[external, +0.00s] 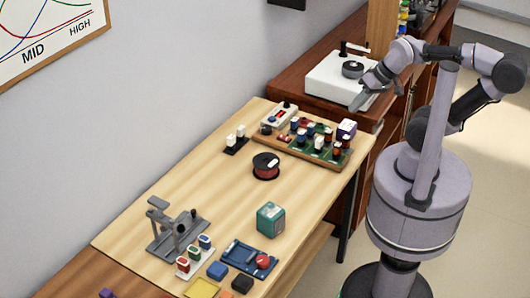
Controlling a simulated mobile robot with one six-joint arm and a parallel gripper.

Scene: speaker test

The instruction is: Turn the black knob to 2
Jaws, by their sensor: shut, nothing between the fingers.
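A white box-shaped unit (322,84) stands on the dark wooden cabinet at the back. A dark round part (352,69) is on its top, and I cannot tell whether it is the black knob. A smaller white device (279,116) with red on its face stands on the light table, with a small dark piece (287,104) at its far end. No number 2 can be read. My gripper (355,103) is shut and empty, pointing down-left by the front right edge of the white unit. I cannot tell whether it touches it.
A wooden tray (262,137) with several coloured parts is on the light table near the cabinet. A dark-red spool (266,167), a teal box (270,219), a grey stand (165,240) and a blue tray (235,262) are farther forward. The table's middle is mostly clear.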

